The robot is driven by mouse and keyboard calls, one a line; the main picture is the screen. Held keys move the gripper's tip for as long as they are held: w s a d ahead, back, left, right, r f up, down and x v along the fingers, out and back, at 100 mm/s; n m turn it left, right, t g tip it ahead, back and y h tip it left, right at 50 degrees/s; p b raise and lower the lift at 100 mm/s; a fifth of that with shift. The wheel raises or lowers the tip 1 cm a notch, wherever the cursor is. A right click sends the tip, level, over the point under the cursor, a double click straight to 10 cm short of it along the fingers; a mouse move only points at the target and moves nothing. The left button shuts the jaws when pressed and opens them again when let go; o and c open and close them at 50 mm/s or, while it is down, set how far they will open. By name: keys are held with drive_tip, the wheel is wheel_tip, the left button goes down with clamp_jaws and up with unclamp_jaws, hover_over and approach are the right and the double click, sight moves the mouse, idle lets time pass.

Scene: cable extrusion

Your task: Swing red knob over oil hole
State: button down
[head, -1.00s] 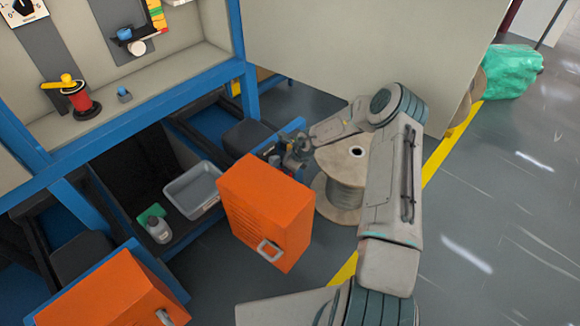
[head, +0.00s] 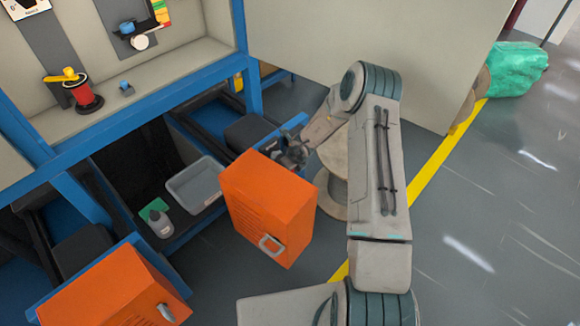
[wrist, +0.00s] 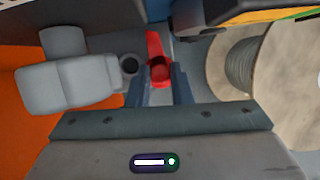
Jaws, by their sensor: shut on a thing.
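In the wrist view, the red knob (wrist: 157,62) is a narrow red lever with a rounded, wider near end. My gripper (wrist: 163,82) is shut on that near end, with a finger on each side. Just left of the knob is a dark round opening (wrist: 129,64) in a grey fitting. It looks like the oil hole, and the knob is beside it, not over it. In the head view my gripper (head: 292,153) is behind the open orange door, against dark machine parts. The knob and the hole cannot be made out there.
A grey rounded casing (wrist: 65,85) is close on the left in the wrist view. A wooden cable spool (head: 334,165) stands behind my arm. The open orange door (head: 268,205) is in front of my gripper. A grey tray (head: 196,184) and a bottle (head: 160,223) are left of it.

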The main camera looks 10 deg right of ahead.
drive_tip(key=c, duration=1.3)
unclamp_jaws()
drive_tip(key=p+v, duration=0.3)
drive_tip(key=v, duration=1)
drive_tip(key=shift+s+r+p, duration=0.2)
drive_tip(key=shift+r+p, duration=0.15)
drive_tip(key=shift+p, duration=0.05)
drive_tip(key=shift+c, duration=0.2)
